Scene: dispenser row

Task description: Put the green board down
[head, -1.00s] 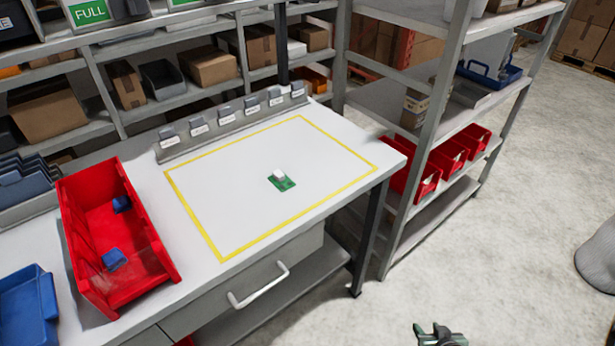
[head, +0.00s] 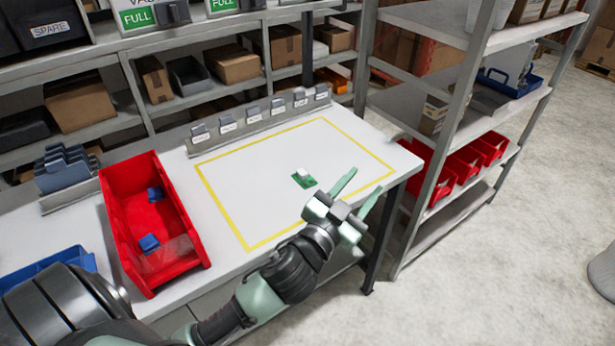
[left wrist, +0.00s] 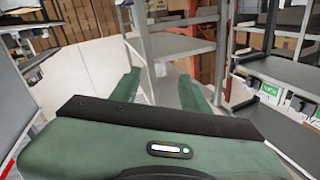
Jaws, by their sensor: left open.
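The small green board (head: 309,183) with a white block on it lies on the white tabletop, inside the yellow outline (head: 222,217). My left gripper (head: 366,180) is open and empty, with its two pale green fingers spread apart. In the head view it appears just right of the board and apart from it. In the left wrist view the open fingers (left wrist: 158,85) have nothing between them, and the board cannot be made out there. My right gripper is not in view.
A red bin (head: 127,183) with blue pieces stands left of the outline. A row of labelled holders (head: 262,116) lines the back of the outline. A shelf rack (head: 440,150) with red bins stands at the right. The tabletop around the board is clear.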

